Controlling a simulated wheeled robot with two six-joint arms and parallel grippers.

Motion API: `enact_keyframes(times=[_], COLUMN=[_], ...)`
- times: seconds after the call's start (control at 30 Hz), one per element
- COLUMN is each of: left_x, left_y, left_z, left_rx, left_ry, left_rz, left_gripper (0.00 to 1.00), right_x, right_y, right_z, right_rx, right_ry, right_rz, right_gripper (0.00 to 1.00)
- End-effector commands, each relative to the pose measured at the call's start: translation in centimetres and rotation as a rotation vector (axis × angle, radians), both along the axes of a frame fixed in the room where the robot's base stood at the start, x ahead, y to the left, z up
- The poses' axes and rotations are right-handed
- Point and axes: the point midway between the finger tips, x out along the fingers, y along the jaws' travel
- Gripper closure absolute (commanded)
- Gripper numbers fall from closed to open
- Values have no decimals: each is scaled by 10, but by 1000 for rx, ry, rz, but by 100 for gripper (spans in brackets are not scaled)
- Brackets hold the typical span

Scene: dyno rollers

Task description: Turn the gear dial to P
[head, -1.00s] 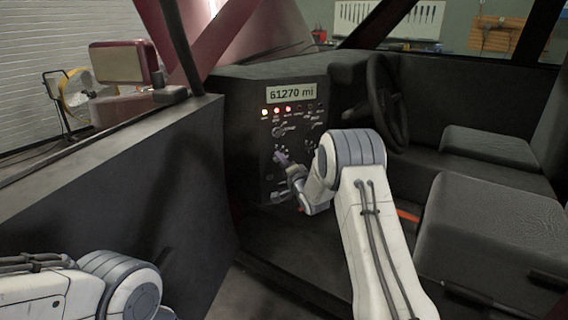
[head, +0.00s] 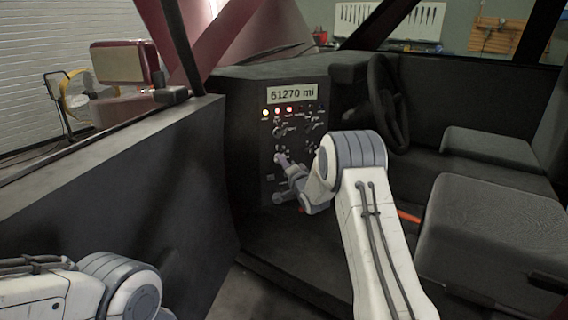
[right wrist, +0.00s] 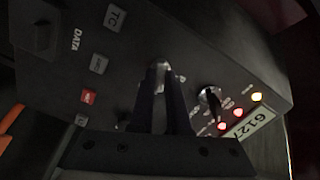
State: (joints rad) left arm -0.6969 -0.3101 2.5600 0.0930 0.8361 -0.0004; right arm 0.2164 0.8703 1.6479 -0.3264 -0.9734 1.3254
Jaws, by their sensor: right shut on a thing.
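The dash panel (head: 252,150) carries several knobs below a mileage display. My right gripper (head: 279,158) reaches the middle of this panel. In the right wrist view my right gripper (right wrist: 162,70) has its dark fingers shut on a dial (right wrist: 164,64), which is mostly hidden between the fingertips. Its pointer and any letters around it cannot be read, so its setting is unclear. A second knob (right wrist: 210,96) sits beside it, nearer the lights, untouched. My left gripper is out of view; only part of the left arm shows at the lower left.
The mileage display (head: 292,93) and a row of lights (head: 277,111), some lit, are above the knobs. Push buttons (right wrist: 98,63) lie on the panel's other side. The steering wheel (head: 388,100) and seats (head: 495,235) are at right, the open door (head: 130,190) at left.

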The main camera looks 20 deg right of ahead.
Motion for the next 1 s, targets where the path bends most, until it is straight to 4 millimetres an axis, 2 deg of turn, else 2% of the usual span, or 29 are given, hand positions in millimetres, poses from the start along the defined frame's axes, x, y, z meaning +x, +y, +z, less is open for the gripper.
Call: enact_keyframes(times=[1.0], left_x=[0], left_y=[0], left_z=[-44], left_rx=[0], left_ry=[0], left_rz=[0], left_gripper=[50], right_x=[-1], right_y=[0], right_z=[-2], right_rx=[-892], right_ry=[-43], right_rz=[-2], right_gripper=[100])
